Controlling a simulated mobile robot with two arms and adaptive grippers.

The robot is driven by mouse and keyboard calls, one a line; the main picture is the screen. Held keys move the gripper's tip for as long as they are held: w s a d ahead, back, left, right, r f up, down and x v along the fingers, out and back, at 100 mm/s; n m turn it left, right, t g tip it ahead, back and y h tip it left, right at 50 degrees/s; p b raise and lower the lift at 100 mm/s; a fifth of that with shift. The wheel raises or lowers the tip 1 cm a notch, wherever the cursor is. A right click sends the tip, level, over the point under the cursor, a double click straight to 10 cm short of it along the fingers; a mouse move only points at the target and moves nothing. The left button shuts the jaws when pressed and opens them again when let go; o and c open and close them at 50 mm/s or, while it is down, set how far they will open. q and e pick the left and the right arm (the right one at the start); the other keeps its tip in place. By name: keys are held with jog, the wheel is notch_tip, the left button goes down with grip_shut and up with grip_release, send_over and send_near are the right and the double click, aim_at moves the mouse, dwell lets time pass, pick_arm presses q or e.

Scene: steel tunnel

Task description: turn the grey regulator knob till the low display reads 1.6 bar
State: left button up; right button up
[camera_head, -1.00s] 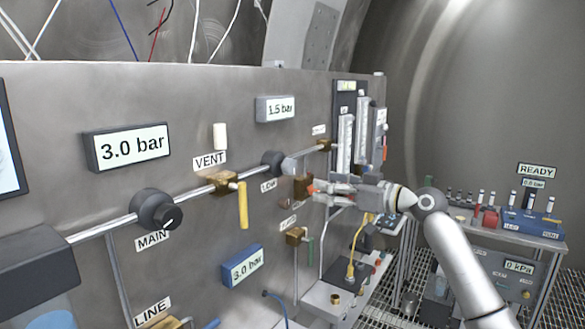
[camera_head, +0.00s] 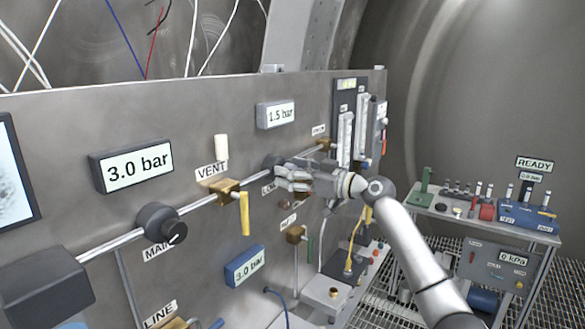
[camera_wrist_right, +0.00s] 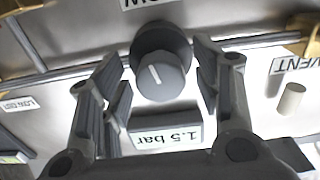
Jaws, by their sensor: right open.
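The grey regulator knob (camera_wrist_right: 163,75), round with a white pointer line, sits on the pipe of the steel panel. In the head view my right gripper (camera_head: 281,174) is at this knob and mostly hides it. In the right wrist view my right gripper (camera_wrist_right: 155,72) is open, with one finger on each side of the knob and visible gaps between. The low display (camera_head: 276,114) above the knob reads 1.5 bar; it shows upside down in the right wrist view (camera_wrist_right: 166,138). My left gripper is not in view.
Left along the pipe are the VENT valve with a yellow lever (camera_head: 244,213) and the black MAIN knob (camera_head: 162,230). Displays reading 3.0 bar are above (camera_head: 131,166) and below (camera_head: 244,266). A bench (camera_head: 485,226) with instruments stands at the right.

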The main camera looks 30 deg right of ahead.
jog(key=c, duration=1)
jog(key=shift+m+b, duration=0.55)
jog(key=shift+m, duration=0.05)
jog(key=shift+c, duration=0.2)
jog(key=shift+m, duration=0.5)
jog(key=o, duration=1)
jog(key=shift+o, duration=0.2)
jog(key=shift+s, duration=0.1)
jog(key=v, duration=1.2)
